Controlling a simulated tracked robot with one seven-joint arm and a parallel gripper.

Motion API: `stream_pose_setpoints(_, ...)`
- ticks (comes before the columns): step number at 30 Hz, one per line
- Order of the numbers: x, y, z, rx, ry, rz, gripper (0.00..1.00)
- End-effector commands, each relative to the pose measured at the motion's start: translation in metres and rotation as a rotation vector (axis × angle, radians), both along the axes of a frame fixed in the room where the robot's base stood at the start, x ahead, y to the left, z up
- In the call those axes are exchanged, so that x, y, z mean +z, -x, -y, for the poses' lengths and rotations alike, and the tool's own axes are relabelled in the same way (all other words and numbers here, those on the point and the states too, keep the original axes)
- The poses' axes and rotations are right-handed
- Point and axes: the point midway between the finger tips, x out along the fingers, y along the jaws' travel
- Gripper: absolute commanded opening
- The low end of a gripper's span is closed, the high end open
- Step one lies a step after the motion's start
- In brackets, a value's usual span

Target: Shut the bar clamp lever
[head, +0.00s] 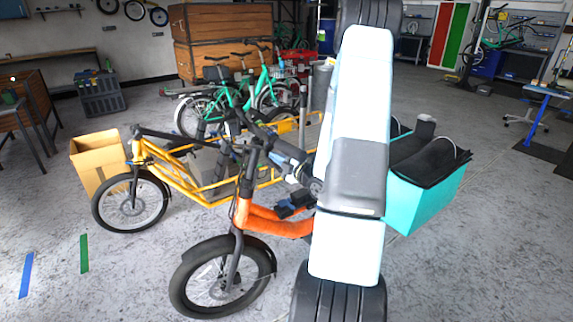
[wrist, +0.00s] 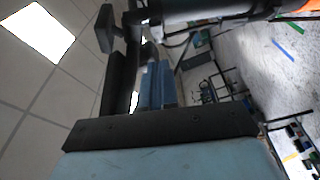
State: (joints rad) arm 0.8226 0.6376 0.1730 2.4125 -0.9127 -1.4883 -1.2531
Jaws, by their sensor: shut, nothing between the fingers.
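The orange cargo bike (head: 272,215) stands in front of me with its black handlebar and steering column (head: 250,175) upright. In the wrist view, the black column (wrist: 215,10) runs along the top and meets a black bar (wrist: 118,75) beside my fingers. A small clamp-like fitting (wrist: 143,18) sits where they meet. I cannot make out the lever's own position clearly. My gripper (wrist: 157,68) is shut and empty, its fingers pointing at this junction. I cannot tell whether they touch it. In the head view, my arm hides part of the bike.
A yellow cargo bike (head: 185,165) stands close behind, with a cardboard box (head: 97,165) beside it. A turquoise cargo box (head: 430,195) is on the right. Green bikes (head: 262,85) and wooden crates (head: 222,25) are farther back. Floor at front left is clear.

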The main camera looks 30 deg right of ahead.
Motion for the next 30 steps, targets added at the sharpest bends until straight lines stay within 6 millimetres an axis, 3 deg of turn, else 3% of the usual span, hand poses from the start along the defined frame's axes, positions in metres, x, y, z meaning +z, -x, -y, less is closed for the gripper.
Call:
stream_pose_setpoints(9, -0.005, -0.033, 0.017, -0.002, 0.001, 0.001, 0.00)
stream_pose_setpoints(24, -0.007, -0.038, 0.021, -0.002, 0.000, 0.000, 0.00)
stream_pose_setpoints(30, -0.008, -0.047, 0.006, 0.061, 0.000, 0.013, 0.00)
